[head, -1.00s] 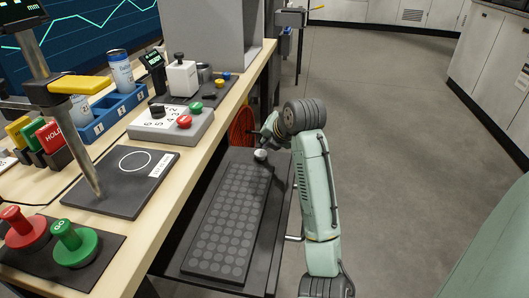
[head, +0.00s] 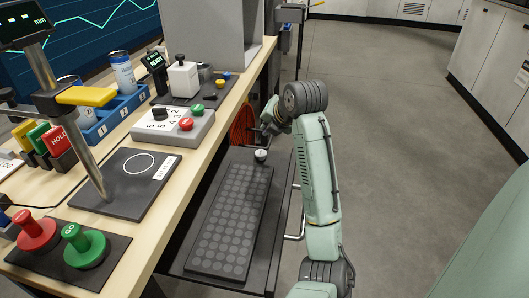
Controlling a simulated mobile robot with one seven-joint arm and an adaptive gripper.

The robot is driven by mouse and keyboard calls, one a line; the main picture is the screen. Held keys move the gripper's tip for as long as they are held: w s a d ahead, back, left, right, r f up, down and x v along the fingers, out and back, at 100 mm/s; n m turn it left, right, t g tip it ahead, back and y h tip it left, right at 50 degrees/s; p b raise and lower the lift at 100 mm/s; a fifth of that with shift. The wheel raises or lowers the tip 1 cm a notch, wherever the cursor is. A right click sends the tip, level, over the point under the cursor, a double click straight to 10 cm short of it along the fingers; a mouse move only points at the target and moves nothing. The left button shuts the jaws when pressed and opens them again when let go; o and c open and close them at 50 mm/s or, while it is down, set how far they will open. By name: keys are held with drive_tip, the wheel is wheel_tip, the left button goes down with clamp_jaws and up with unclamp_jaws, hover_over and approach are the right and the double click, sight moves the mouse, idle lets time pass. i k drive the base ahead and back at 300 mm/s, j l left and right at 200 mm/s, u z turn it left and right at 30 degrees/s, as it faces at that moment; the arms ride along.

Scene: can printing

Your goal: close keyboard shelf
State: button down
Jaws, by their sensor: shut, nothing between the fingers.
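The keyboard shelf (head: 262,280) is a dark pull-out tray under the table's right edge, and it stands pulled out. A dark keyboard (head: 232,222) with round keys lies on it. A small round knob with a pale top (head: 261,155) stands at the keyboard's far end. A metal handle (head: 297,228) sticks out from the shelf's right side. My gripper (head: 268,129) is above the shelf's far end, close to the knob; it is shut and empty. Its fingertips are small and partly hidden by the wrist, and I cannot tell whether they touch anything.
The wooden table (head: 188,203) holds red (head: 37,231) and green (head: 85,246) buttons, a control box (head: 172,128), a blue can rack (head: 118,117) and a black pad (head: 127,183). The floor to the right is clear.

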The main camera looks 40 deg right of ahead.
sight(230, 235)
drive_tip(key=k+l, duration=0.55)
drive_tip(key=l, duration=0.2)
drive_tip(key=k+l, duration=0.6)
drive_tip(key=l, duration=0.1)
